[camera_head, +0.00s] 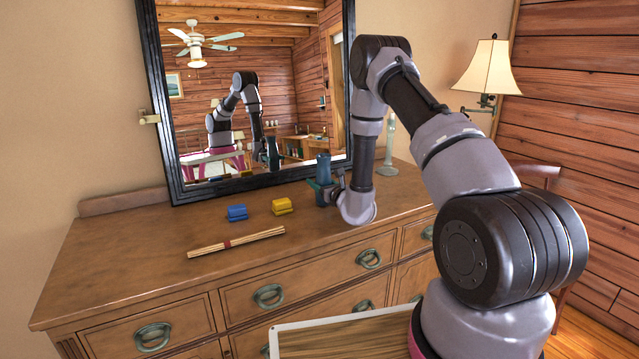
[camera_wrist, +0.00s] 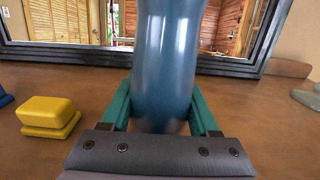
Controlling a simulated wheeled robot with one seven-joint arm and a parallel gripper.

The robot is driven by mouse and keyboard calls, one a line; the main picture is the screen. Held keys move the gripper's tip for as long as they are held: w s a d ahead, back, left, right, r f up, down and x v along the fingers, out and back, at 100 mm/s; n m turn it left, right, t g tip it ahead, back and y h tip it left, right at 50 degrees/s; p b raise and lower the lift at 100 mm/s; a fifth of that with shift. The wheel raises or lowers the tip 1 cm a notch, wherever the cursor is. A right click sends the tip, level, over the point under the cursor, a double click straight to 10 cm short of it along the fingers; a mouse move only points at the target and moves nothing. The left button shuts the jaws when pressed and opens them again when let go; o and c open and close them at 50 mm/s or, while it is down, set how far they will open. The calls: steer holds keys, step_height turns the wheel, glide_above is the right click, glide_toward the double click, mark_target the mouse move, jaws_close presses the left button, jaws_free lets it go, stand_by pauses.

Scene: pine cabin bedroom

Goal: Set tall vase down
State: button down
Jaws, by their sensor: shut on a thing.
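The tall vase (camera_head: 323,168) is dark blue and glossy. It stands upright above the right part of the wooden dresser top, in front of the mirror. In the wrist view the vase (camera_wrist: 165,70) fills the middle. My gripper (camera_head: 322,190) is shut on it, with a green finger on each side; the gripper also shows in the wrist view (camera_wrist: 163,112). The vase's base is hidden behind the gripper body, so I cannot tell whether it touches the dresser top (camera_head: 130,250).
A blue block-like item (camera_head: 237,213) and a yellow one (camera_head: 283,206) lie left of the vase. A bundle of sticks (camera_head: 236,242) lies nearer the front edge. A pale green lamp base or candlestick (camera_head: 388,150) stands at right. The framed mirror (camera_head: 176,100) is close behind. The dresser's left side is clear.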

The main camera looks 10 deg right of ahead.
steer(key=shift+f, duration=0.2)
steer(key=shift+c, duration=0.7)
jaws_free()
steer(key=shift+r, duration=0.1)
